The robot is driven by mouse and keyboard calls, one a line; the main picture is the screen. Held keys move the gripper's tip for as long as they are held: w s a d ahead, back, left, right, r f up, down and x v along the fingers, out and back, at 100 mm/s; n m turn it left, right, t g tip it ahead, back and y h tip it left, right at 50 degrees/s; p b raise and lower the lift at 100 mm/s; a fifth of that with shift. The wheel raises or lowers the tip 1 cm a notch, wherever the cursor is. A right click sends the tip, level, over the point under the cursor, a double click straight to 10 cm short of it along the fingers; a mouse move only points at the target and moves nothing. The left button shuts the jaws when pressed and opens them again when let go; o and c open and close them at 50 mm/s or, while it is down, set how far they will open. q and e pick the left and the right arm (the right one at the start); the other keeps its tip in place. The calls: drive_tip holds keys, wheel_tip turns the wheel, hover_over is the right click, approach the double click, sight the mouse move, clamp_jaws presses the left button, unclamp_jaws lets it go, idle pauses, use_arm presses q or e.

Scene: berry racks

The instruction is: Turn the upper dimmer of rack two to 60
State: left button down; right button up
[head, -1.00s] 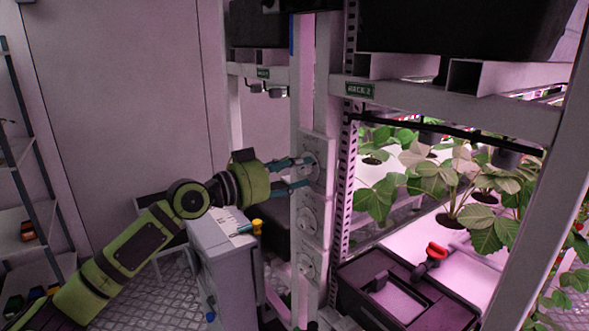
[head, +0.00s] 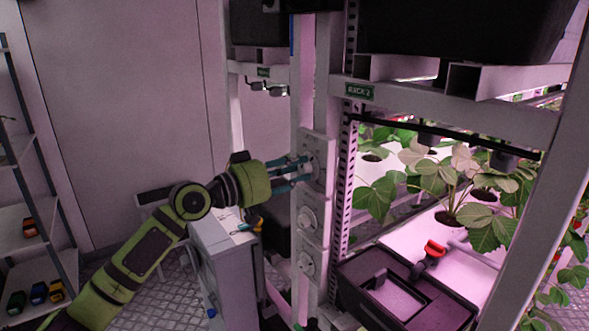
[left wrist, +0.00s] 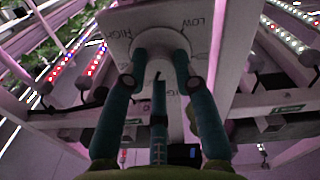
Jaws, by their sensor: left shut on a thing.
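The rack two post carries a vertical white panel with several round dimmers. The upper dimmer (head: 313,165) is at the top of the panel, level with my left gripper. My left gripper (head: 308,171) is shut on this dimmer, its teal fingers around the knob. In the left wrist view the gripper's fingers (left wrist: 160,75) reach the round dial (left wrist: 160,42), with HIGH and LOW printed on the plate around it. The fingers partly hide the dial, and I cannot read its setting. A lower dimmer (head: 308,219) sits below it. My right gripper is not in view.
A green RACK 2 sign (head: 360,91) is on the beam at right. Strawberry plants (head: 470,190) and a black toolbox (head: 400,300) are right of the post. A grey cabinet (head: 225,265) stands below my left forearm.

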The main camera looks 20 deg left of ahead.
use_arm(q)
drive_tip(key=shift+r, duration=0.25)
drive_tip(key=c, duration=1)
unclamp_jaws()
drive_tip(key=shift+f, duration=0.1)
drive_tip(key=shift+v, duration=6)
drive_tip(key=shift+w+a, duration=0.1)
